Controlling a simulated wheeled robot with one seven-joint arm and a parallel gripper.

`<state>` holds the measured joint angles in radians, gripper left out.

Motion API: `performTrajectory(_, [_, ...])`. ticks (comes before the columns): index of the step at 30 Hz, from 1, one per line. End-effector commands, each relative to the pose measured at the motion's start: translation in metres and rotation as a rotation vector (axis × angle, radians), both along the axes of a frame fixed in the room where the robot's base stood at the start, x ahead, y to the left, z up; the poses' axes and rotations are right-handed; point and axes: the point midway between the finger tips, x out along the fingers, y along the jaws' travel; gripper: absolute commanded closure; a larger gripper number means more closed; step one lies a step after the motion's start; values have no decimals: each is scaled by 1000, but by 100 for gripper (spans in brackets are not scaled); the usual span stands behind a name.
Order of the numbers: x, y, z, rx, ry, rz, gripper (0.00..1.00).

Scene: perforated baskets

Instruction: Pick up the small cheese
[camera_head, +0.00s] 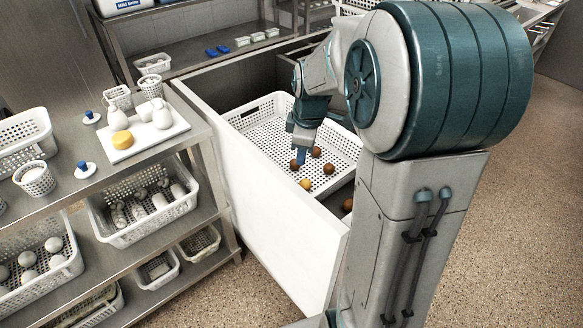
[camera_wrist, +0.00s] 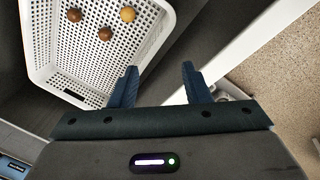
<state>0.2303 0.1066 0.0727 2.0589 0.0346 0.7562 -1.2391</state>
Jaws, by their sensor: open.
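A small yellow round piece (camera_head: 305,184) lies in the white perforated basket (camera_head: 252,107) among brown balls; it looks like the small cheese, but I cannot be sure. It also shows in the wrist view (camera_wrist: 127,14), near the top edge. A larger yellow round piece (camera_head: 122,139) lies on a white board on the steel shelf at left. My gripper (camera_head: 300,156) reaches down over the basket in the head view. In the wrist view my gripper (camera_wrist: 160,66) has its two blue fingers apart with nothing between them. The yellow piece is beyond the left fingertip, not touching it.
Brown balls (camera_head: 316,152) lie near the yellow piece. The basket sits inside a deep bin with a high white front wall (camera_head: 270,205). The steel shelf at left holds a white board (camera_head: 165,127) with jugs, and more baskets (camera_head: 150,222) below.

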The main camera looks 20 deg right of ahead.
Motion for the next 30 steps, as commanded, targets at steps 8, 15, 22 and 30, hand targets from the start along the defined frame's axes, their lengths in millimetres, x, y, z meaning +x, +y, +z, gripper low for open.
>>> performTrajectory(8, [75,-49,-111,-72,4,450,57])
performTrajectory(15, [100,-71,-152,-105,-6,645,57])
performTrajectory(22, [109,-72,-186,-109,-6,670,57])
performTrajectory(30, [119,-70,-231,-110,-7,669,57])
